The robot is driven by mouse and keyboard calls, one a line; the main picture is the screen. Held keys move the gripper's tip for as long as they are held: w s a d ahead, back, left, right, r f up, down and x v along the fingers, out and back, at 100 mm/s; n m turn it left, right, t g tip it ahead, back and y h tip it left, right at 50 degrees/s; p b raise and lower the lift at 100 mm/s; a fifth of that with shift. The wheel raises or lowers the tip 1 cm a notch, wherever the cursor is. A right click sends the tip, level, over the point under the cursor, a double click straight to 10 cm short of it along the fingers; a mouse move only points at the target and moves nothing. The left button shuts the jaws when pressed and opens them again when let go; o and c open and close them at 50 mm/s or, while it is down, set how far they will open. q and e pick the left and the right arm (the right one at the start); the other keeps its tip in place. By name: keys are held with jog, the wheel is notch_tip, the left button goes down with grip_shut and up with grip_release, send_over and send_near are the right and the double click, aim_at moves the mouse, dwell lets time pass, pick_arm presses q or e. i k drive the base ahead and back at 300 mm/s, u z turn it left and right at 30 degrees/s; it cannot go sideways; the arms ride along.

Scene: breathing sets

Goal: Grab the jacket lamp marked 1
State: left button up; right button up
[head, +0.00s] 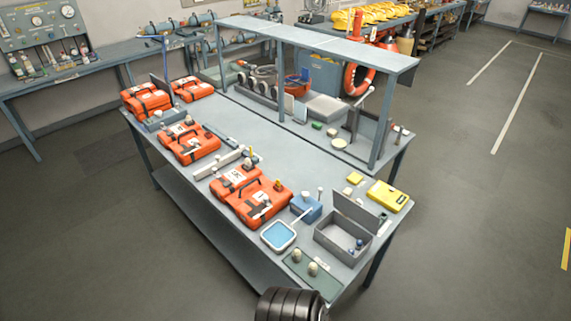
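Two small pale, rounded pieces that look like lamps stand on a dark green mat (296,272) at the near corner of the workbench. One is the left piece (297,255) and the other the right piece (313,268). Any number on them is too small to read, so I cannot tell which, if either, is the jacket lamp marked 1. Other small pale pieces stand elsewhere on the bench, also unreadable. Neither gripper shows in the head view.
A blue-lined tray (278,236), an open grey box (343,238) and a yellow case (387,196) are near the mat. Several orange cases, one of them here (262,200), line the bench's left side. A raised shelf (320,48) spans the back.

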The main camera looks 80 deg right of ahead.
aim_at(247, 163)
jog(key=z, duration=1.75)
